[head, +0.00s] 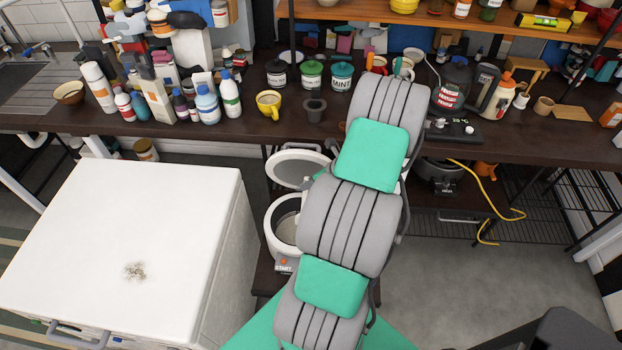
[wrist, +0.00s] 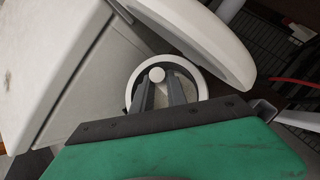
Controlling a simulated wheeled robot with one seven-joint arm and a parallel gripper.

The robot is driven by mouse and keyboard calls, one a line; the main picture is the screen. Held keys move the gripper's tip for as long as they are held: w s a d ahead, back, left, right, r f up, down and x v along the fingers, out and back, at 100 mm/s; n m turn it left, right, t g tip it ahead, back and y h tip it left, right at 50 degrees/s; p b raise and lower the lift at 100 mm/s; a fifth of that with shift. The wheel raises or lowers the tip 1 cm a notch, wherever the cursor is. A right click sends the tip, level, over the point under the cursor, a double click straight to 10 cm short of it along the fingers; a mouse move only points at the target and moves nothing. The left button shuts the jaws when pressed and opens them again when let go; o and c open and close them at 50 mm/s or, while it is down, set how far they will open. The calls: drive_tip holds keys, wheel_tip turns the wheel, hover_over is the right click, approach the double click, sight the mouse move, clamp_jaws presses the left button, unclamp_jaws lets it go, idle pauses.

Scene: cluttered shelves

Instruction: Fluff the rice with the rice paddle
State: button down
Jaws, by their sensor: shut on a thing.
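The rice cooker (head: 272,228) stands low between the white cabinet and my arm, with its round lid (head: 297,168) raised open. In the wrist view, the cooker's white rim (wrist: 201,80) circles my gripper's fingers, and the lid (wrist: 205,38) is at the upper right. My gripper (wrist: 160,86) points down over the open pot. A small white rounded piece, apparently part of the rice paddle (wrist: 157,75), shows at the fingertips; the rest of it is hidden. I cannot tell whether it touches rice. In the head view my arm hides the gripper and part of the cooker.
The white cabinet (head: 130,230) stands close on the cooker's left. A dark counter (head: 230,130) behind is crowded with bottles, jars, a yellow mug (head: 269,103) and a blender (head: 452,85). A yellow cable (head: 500,200) hangs at right. Grey floor (head: 440,270) right of my arm is open.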

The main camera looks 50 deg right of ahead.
wheel_tip(320, 180, down, 7)
drive_tip(key=a+b, duration=0.1)
drive_tip(key=b, duration=0.2)
drive_tip(key=shift+a+r, duration=0.15)
drive_tip(key=shift+a, duration=0.05)
drive_tip(key=shift+s, duration=0.1)
